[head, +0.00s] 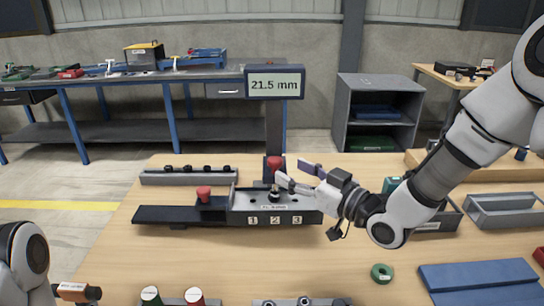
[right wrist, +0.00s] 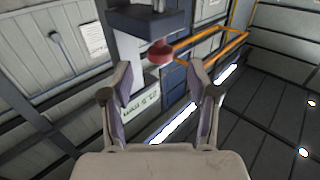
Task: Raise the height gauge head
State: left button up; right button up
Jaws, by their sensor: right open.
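The height gauge (head: 275,125) is a dark column with a display (head: 274,83) reading 21.5 mm. Its dark head carries a red knob (head: 276,162), above a grey fixture plate (head: 245,205) numbered 1, 2, 3. A small dark part stands on the plate under the head. My right gripper (head: 292,171) is open and empty, just right of the head, fingers pointing left. In the right wrist view the red knob (right wrist: 160,52) lies ahead of the spread fingertips (right wrist: 160,80), apart from them as far as shows.
A second red knob (head: 204,193) sits on the dark rail left of the plate. A slotted rack (head: 190,178) stands behind. Grey bins (head: 505,210), a blue mat (head: 480,278) and a green ring (head: 381,273) are at right. The table's front middle is mostly clear.

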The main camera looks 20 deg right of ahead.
aim_at(275, 163)
jog(key=x, duration=0.6)
jog(key=shift+w+f+p, duration=0.15)
jog(key=shift+f+p, duration=0.1)
jog(key=shift+p, duration=0.1)
jog(key=shift+s+r, duration=0.2)
jog(key=shift+s, duration=0.05)
jog(key=shift+w, duration=0.1)
grip_shut()
jog(key=shift+r+p, duration=1.4)
jog(key=shift+r, duration=0.85)
jog(key=shift+w, duration=0.1)
jog(key=shift+c, duration=0.2)
grip_release()
jog(key=shift+o, duration=0.2)
jog(key=shift+f, duration=0.1)
